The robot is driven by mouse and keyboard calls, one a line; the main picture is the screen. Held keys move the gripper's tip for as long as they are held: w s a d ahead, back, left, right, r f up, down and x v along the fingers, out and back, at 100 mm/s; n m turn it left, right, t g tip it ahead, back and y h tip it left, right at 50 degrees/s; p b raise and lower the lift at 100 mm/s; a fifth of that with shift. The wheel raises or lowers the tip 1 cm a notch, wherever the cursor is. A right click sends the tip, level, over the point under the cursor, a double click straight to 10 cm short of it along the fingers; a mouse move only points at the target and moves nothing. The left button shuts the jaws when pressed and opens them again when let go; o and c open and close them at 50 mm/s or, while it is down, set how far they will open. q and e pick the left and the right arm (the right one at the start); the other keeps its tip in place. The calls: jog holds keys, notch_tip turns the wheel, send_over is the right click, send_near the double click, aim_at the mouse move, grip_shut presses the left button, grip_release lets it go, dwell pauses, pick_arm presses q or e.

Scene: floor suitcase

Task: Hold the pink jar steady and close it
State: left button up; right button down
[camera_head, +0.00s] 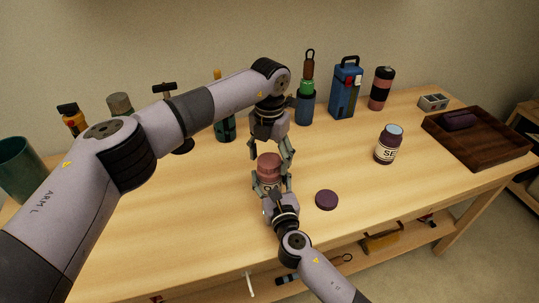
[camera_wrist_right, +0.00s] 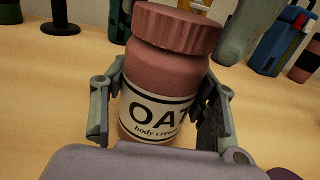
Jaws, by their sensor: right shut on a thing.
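The pink jar (camera_head: 268,178) stands upright on the table, its label reading "OAT body cream" in the right wrist view (camera_wrist_right: 150,85). A pink ribbed lid (camera_head: 269,160) sits on its mouth; it also shows in the right wrist view (camera_wrist_right: 178,30). I cannot tell whether it is screwed tight. My right gripper (camera_wrist_right: 160,115) is shut on the jar body, one finger on each side. My left gripper (camera_head: 271,153) points down just above and behind the lid, fingers spread, with nothing between them that I can see.
A purple lid (camera_head: 326,200) lies right of the jar. Bottles and a blue case (camera_head: 346,89) line the back. The table's front edge is close.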

pick_arm(q)
jog(key=c, duration=1.2)
jog(key=o, duration=1.4)
notch_tip(320, 180, up, 12)
pick_arm(e)
jog(key=c, duration=0.5)
grip_release()
